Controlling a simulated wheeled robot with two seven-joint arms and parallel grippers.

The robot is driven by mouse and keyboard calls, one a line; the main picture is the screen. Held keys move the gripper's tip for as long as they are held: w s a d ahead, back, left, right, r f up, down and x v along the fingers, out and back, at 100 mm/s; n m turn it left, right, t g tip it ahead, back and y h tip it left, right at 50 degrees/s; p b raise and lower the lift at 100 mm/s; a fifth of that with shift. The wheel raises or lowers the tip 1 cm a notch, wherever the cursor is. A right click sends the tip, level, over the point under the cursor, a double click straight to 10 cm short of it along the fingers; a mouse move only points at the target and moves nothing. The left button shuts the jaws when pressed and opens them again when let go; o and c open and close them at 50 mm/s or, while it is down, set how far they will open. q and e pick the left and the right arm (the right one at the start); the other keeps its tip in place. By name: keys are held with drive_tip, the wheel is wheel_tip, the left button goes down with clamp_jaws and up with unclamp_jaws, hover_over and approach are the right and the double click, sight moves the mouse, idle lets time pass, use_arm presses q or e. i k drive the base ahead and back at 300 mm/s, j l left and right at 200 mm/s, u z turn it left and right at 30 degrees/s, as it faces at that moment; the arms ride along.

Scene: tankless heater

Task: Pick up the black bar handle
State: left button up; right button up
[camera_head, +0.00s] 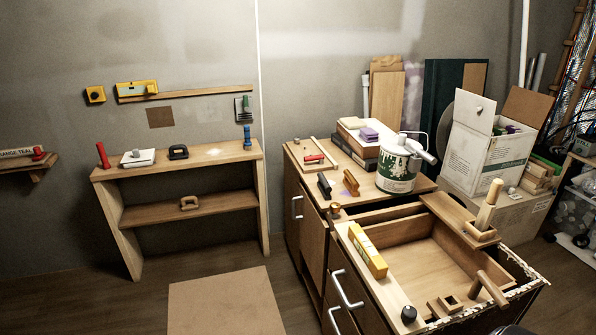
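A small black bar-shaped handle (325,185) lies on the wooden cabinet top (300,152), near its front left edge. A similar brown handle (350,182) lies just right of it, apart from it. Another black handle (178,152), looped in shape, sits on top of the wooden shelf unit at the left. Neither of my grippers can be made out in the head view. A dark rounded shape at the bottom right edge is too cut off to identify.
A paint can (398,168) stands behind the handles, with boxes (358,140) beside it. A red-handled tool (314,158) lies nearby. The open drawer (410,252) juts out in front, with a yellow level (367,250) on its edge. Floor between shelf and cabinet holds a flat board (225,300).

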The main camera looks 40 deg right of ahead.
sight(324, 186)
drive_tip(key=i+z, duration=0.25)
drive_tip(key=i, duration=0.35)
drive_tip(key=i+j+z, duration=0.2)
drive_tip(key=i, duration=0.35)
drive_tip(key=i+j+z, duration=0.1)
drive_tip(key=i+z, duration=0.15)
drive_tip(key=i, duration=0.35)
